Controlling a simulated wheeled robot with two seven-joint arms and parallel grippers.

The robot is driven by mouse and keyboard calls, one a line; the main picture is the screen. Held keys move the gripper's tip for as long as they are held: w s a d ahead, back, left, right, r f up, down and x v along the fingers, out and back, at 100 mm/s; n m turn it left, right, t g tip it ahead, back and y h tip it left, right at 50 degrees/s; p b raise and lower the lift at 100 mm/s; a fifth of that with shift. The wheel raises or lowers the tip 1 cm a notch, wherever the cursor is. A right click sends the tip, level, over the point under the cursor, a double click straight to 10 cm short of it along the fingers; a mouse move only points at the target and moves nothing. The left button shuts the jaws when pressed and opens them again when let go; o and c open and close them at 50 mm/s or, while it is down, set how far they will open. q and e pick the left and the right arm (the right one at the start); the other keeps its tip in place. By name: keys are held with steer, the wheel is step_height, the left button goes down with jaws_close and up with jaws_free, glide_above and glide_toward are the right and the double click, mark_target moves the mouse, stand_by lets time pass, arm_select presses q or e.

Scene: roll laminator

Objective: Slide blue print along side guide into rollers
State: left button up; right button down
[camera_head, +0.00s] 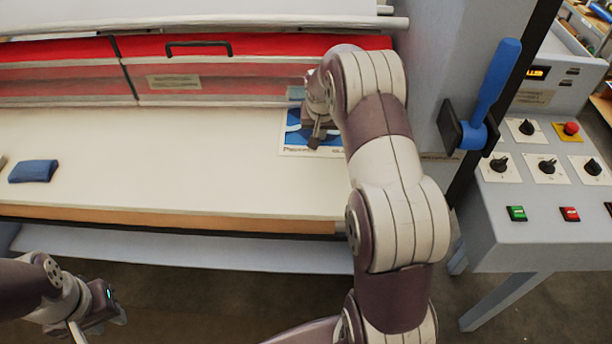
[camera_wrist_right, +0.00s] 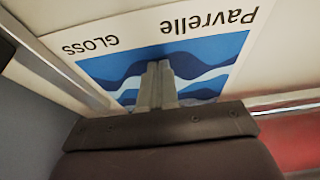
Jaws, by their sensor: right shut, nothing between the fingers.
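The blue print (camera_head: 296,138), a white-bordered sheet with blue wave shapes, lies on the feed table in front of the red cover, partly hidden by my right arm. In the right wrist view the print (camera_wrist_right: 205,50) shows upside-down lettering, "Pavrelle" and "GLOSS". My right gripper (camera_head: 315,142) is over the print; its fingers (camera_wrist_right: 157,70) are shut together with nothing between them, tips over the blue area. Contact with the sheet is unclear. A metal strip (camera_wrist_right: 50,65), probably the side guide, runs beside the print. My left gripper (camera_head: 112,308) hangs low at left, away from the table; its fingers are unclear.
The red cover (camera_head: 75,50) with a black handle spans the table's back. A blue pad (camera_head: 33,171) lies at the table's left. A blue-handled lever (camera_head: 495,80) and a control panel (camera_head: 545,190) stand at right. The middle of the feed table (camera_head: 170,160) is clear.

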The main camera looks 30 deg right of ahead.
steer(key=shift+d+f, duration=0.1)
steer(key=shift+w+d, duration=0.25)
steer(key=shift+w, duration=0.05)
steer(key=shift+w+d+p, duration=0.3)
steer(key=shift+w+d, duration=0.15)
steer(key=shift+w, duration=0.25)
steer(key=shift+w+d+p, duration=0.3)
steer(key=shift+w+d, duration=0.15)
steer(key=shift+w, duration=0.2)
steer(key=shift+w+d, duration=0.2)
steer(key=shift+d, duration=0.05)
steer(key=shift+w+d, duration=0.1)
steer(key=shift+d, duration=0.2)
